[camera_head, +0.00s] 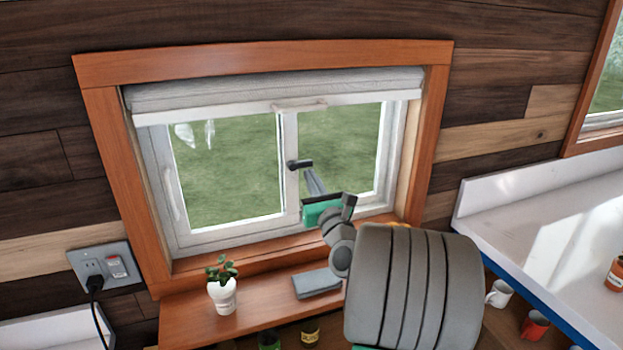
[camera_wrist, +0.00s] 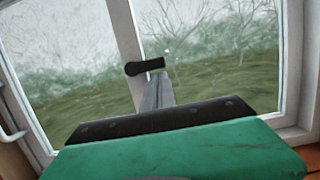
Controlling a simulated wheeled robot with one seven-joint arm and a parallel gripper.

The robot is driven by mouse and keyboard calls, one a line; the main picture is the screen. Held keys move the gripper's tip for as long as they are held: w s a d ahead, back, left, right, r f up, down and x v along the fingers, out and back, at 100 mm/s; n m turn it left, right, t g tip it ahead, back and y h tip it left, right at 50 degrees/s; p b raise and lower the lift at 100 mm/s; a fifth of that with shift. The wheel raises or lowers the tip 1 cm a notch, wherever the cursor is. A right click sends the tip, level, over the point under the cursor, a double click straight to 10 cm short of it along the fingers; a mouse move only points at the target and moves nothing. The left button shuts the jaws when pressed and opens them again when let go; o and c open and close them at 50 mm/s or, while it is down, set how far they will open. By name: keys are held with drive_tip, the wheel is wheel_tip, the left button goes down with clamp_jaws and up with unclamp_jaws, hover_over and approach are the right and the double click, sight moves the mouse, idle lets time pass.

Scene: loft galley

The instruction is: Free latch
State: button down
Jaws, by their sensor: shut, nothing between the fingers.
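The window (camera_head: 225,170) has two white-framed panes with a white upright between them. A small black latch handle (camera_head: 299,164) lies roughly level across this upright. It also shows in the wrist view (camera_wrist: 143,67), with a rounded left end. My gripper (camera_head: 309,173) has a green body and slim grey fingers reaching up toward the latch. The fingers are shut with nothing held. In the wrist view the fingertips (camera_wrist: 158,78) end just below the latch's right part and overlap it; I cannot tell whether they touch it. Whether the latch is fastened does not show.
An orange-brown wood frame (camera_head: 255,62) surrounds the window, with a rolled blind (camera_head: 280,88) above. A white counter (camera_head: 560,225) and mugs (camera_head: 499,293) are at right.

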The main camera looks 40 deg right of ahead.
drive_tip(key=shift+d+r+n+y+b, duration=0.25)
drive_tip(key=shift+n+y+b, duration=0.2)
drive_tip(key=shift+n, duration=0.55)
drive_tip(key=n, duration=0.2)
drive_tip(key=r+n+y+b, duration=0.1)
drive_tip(key=n, duration=0.2)
drive_tip(key=r+n+y+b, duration=0.1)
drive_tip(key=n, duration=0.1)
drive_tip(key=shift+s+d+r+n, duration=0.15)
drive_tip(key=shift+d+r+n, duration=0.1)
drive_tip(key=shift+n, duration=0.15)
drive_tip(key=r+n+y+b, duration=0.1)
drive_tip(key=r+n+y, duration=0.1)
drive_tip(key=n, duration=0.3)
drive_tip(key=n+g+b, duration=0.1)
drive_tip(key=n+b, duration=0.2)
approach(311, 163)
drive_tip(key=s+d+r, duration=0.2)
drive_tip(key=s, duration=0.1)
drive_tip(key=shift+d, duration=0.3)
